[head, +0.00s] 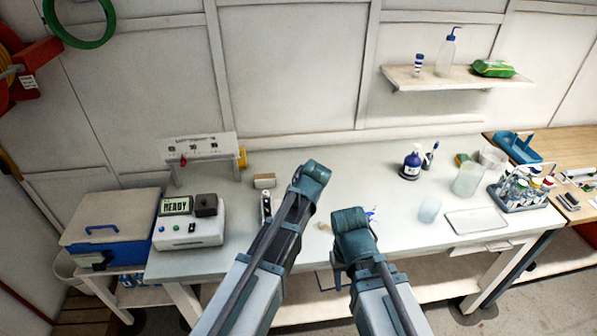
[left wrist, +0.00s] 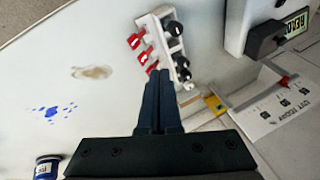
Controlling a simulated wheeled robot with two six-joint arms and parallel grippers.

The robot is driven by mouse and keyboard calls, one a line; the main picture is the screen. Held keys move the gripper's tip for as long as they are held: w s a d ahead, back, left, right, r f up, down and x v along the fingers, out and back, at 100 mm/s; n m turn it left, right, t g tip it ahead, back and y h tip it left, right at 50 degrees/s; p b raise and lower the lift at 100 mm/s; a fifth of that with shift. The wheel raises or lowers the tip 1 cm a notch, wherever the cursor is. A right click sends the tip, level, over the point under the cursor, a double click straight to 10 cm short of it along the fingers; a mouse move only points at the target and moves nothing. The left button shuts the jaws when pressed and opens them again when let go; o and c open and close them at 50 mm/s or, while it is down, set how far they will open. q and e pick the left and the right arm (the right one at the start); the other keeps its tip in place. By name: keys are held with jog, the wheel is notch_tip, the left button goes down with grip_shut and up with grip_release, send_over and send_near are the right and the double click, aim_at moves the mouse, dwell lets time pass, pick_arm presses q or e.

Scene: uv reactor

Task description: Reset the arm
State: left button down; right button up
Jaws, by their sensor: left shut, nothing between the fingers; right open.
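The white bench (head: 400,237) holds a READY box (head: 188,228), a switch panel (head: 198,147), a blue-labelled bottle (head: 411,163), beakers (head: 467,180) and a bottle carrier (head: 519,194). A blue cooler (head: 110,235) stands left. Tan and blue stains mark the middle bench.

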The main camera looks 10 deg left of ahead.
pick_arm(q)
jog(key=s+d+f+m+g+h+b, duration=0.1)
jog(key=s+d+f+b, duration=0.1)
jog(key=s, duration=0.8)
jog(key=s+d+f+m+g+h+b, duration=0.1)
jog(key=s+d+f+m+g+b, duration=0.1)
jog(key=s+f, duration=0.4)
jog(key=s+d+b, duration=0.1)
jog(key=s+d, duration=0.1)
jog(key=s, duration=0.2)
jog(key=shift+s+m+h, duration=0.15)
jog(key=shift+m+h, duration=0.15)
